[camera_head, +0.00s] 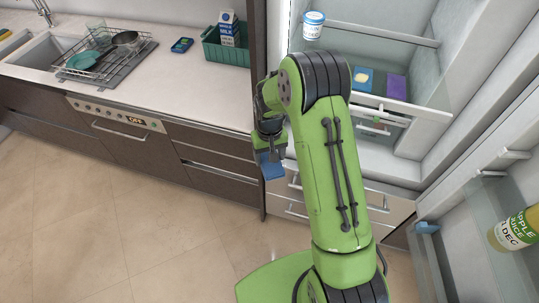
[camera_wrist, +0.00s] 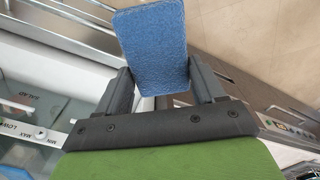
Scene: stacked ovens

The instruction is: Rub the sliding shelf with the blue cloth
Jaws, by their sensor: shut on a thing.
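My gripper (camera_head: 268,143) is shut on the blue cloth (camera_head: 271,167), a small stiff-looking rectangle. In the wrist view the cloth (camera_wrist: 152,48) sits between the two dark fingers (camera_wrist: 160,82) and stands out beyond them. The glass sliding shelf (camera_head: 424,108) with a white front edge is inside the fridge, right of my arm. A yellow item (camera_head: 362,78) and a purple item (camera_head: 396,86) show on or through it. My arm hides its left part.
A white cup (camera_head: 313,25) stands on the upper fridge shelf. The open fridge door at right holds an apple juice bottle (camera_head: 516,229). The counter at left carries a dish rack (camera_head: 105,60) and a green crate (camera_head: 228,54) with a milk carton. Floor at left is clear.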

